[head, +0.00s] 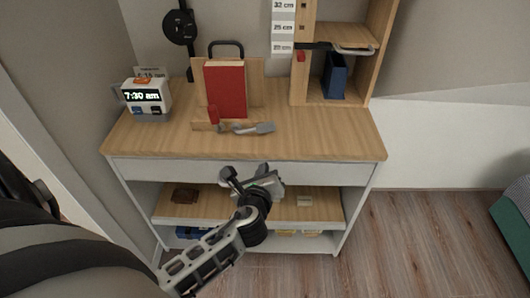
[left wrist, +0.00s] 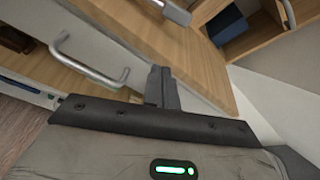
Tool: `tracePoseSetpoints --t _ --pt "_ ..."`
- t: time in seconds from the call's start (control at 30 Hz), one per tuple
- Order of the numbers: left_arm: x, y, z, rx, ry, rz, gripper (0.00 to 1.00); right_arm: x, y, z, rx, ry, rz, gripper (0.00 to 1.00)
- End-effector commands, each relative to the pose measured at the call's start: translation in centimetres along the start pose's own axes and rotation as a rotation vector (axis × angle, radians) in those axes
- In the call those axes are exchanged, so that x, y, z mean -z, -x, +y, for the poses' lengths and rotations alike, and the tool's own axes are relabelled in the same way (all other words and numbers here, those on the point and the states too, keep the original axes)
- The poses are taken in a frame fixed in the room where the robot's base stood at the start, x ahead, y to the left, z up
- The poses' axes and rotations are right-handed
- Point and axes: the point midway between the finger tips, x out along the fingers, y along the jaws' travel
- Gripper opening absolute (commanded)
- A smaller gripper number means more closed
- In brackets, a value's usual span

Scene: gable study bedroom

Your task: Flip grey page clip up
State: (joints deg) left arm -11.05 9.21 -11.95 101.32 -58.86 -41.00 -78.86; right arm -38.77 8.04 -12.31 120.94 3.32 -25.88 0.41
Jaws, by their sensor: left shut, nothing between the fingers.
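The grey page clip (head: 254,128) lies low, pointing right, at the front of a wooden book stand (head: 200,127) on the desk. A red book (head: 225,90) stands upright on that stand, and a small red piece (head: 213,115) is in front of it. A grey end piece, which looks like the clip, shows at the top of the left wrist view (left wrist: 174,11). My left gripper (head: 262,180) is in front of the desk, below and apart from the clip. Its fingers (left wrist: 161,88) are shut and empty. My right gripper is not in view.
The desk's front edge (head: 245,157) lies between my left gripper and the clip. A metal drawer handle (left wrist: 92,68) shows close by in the left wrist view. The right desktop is clear.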

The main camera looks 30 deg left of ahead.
Motion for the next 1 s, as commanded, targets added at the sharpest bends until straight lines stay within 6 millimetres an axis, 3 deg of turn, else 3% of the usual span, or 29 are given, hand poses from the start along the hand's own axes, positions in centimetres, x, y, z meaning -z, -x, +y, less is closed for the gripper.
tracePoseSetpoints --t 0.17,0.57,1.0 --pt "-1.8 -1.3 -0.5 -0.014 -0.222 -0.104 0.0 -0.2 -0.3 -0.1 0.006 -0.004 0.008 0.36" --pt "-2.0 -1.7 -0.5 -0.015 -0.232 -0.106 0.0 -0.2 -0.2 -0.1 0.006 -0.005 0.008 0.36" --pt "-2.7 -8.9 -0.4 -0.016 -0.23 -0.106 0.0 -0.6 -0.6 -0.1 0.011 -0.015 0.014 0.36"
